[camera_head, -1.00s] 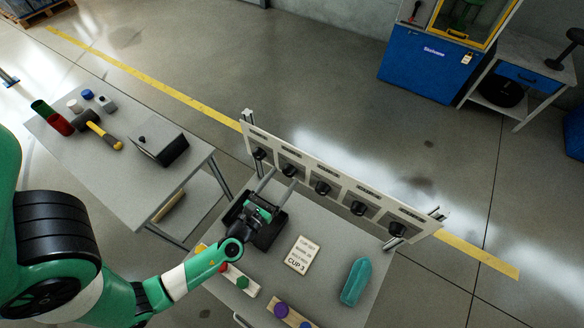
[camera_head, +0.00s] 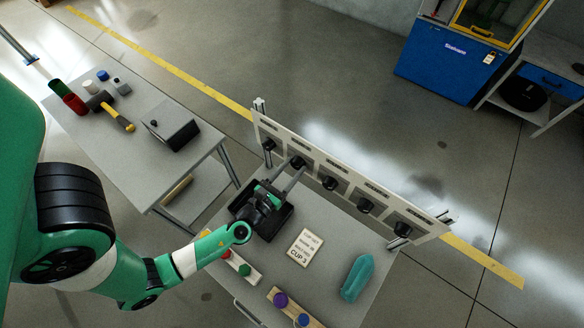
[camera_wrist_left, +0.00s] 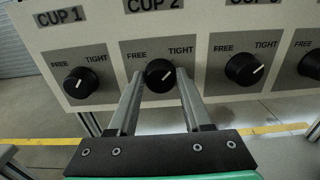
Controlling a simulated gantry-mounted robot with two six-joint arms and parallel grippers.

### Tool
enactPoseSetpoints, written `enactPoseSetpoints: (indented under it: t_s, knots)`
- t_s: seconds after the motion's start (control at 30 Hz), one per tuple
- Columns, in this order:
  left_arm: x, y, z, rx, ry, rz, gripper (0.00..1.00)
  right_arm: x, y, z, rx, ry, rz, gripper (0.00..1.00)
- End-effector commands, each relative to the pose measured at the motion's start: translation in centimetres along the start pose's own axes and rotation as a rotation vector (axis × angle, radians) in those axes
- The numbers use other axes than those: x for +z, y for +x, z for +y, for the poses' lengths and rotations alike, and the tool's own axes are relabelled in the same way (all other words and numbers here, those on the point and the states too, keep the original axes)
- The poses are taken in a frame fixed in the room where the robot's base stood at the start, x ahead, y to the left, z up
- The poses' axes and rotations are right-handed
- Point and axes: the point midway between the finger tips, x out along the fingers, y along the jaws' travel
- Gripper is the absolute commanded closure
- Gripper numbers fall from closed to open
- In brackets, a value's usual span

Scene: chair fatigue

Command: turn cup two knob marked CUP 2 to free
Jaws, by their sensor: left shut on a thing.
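The CUP 2 knob (camera_wrist_left: 160,75) is a round black knob on the light panel. Its white pointer line slants up and right, towards TIGHT; FREE is printed at its upper left. My left gripper (camera_wrist_left: 160,80) has one finger on each side of the knob and is shut on it. In the head view the left gripper (camera_head: 294,170) reaches up to the second knob from the left (camera_head: 297,161), and the fingers partly hide it. My right gripper is not in view.
The CUP 1 knob (camera_wrist_left: 81,81) and CUP 3 knob (camera_wrist_left: 244,69) flank it closely. On the bench lie a card ending in CUP 3 (camera_head: 306,248), a teal bottle-like object (camera_head: 357,278) and strips with coloured buttons (camera_head: 280,300). A side table (camera_head: 135,150) holds a hammer (camera_head: 118,118).

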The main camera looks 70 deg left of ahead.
Motion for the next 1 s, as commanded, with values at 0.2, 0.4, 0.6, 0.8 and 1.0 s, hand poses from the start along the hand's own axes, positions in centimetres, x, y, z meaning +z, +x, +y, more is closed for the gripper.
enactPoseSetpoints:
  t_s: [0.2,0.4,0.6,0.8,1.0]
  knots:
    - [-0.1,0.0,0.0,0.000,-0.031,0.000,1.00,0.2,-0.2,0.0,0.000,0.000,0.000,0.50]
    - [-0.2,0.0,0.1,0.000,-0.124,0.000,1.00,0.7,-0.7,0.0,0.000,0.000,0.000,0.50]
    - [-0.3,0.0,0.1,0.000,-0.280,-0.001,1.00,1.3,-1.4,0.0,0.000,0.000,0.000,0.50]
    - [-0.3,0.0,0.2,0.000,-0.469,-0.001,1.00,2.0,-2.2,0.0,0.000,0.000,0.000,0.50]
    - [-0.4,0.0,0.2,-0.001,-0.660,0.000,1.00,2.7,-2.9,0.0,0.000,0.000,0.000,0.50]
